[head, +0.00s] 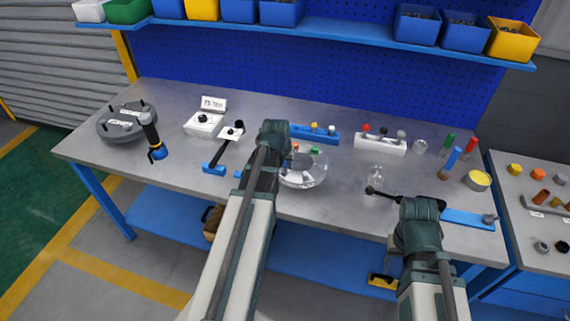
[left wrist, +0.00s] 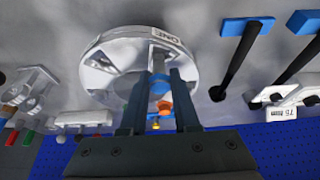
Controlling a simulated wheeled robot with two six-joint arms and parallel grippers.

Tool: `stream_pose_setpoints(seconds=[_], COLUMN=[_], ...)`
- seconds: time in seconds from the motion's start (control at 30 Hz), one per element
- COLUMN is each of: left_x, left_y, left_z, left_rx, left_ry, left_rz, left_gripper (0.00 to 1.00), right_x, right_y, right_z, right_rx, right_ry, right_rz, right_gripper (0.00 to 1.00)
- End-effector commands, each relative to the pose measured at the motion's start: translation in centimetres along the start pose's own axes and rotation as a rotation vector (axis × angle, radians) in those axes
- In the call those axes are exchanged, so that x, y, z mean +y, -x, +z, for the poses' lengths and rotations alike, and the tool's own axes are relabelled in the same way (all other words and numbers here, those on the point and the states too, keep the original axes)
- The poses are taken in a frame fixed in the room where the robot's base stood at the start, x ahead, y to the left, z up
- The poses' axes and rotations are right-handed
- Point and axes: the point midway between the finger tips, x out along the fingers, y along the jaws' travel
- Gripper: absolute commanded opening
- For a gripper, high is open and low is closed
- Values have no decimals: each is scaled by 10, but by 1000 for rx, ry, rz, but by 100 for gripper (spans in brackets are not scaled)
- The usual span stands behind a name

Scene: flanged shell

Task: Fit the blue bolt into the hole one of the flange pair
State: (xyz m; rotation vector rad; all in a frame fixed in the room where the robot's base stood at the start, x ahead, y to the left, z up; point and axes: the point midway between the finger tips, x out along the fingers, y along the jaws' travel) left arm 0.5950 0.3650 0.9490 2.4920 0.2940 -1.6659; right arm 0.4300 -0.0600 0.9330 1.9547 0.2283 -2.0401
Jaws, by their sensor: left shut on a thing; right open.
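A clear and silvery round flanged part (head: 308,181) sits on the bench, partly hidden by my left arm. In the left wrist view the flange (left wrist: 99,62) has a label reading ONE (left wrist: 168,35) on its rim. My left gripper (left wrist: 160,74) is shut on the blue bolt (left wrist: 160,87), whose blue part shows between the fingers. A silvery shank shows just past the fingertips, close to the label; whether it is in the hole cannot be told. My right gripper (head: 405,197) is open over the bench's right side; its fingertips are not clearly visible.
A grey disc with dark pegs (head: 112,127) and a black-and-blue tool (head: 150,132) stand at the left. A white holder with coloured knobs (head: 380,145) is behind. A blue bar (head: 462,217) lies beside my right gripper. Red and green cylinders stand at the right.

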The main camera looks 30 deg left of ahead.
Motion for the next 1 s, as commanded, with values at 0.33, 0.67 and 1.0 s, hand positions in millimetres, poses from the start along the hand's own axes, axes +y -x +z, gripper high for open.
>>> stream_pose_setpoints(seconds=[0.33,0.67,1.0], left_x=[0,0,0], left_y=[-9,-12,-12], left_z=[4,5,5], left_rx=[0,0,0], left_ry=[0,0,0], left_rz=[0,0,0], left_gripper=[0,53,64], right_x=[-1,-1,-1], right_y=[-10,-12,-12], right_z=[-1,-1,-1], right_rx=[0,0,0], right_ry=[0,0,0], right_rz=[0,0,0], right_gripper=[50,50,50])
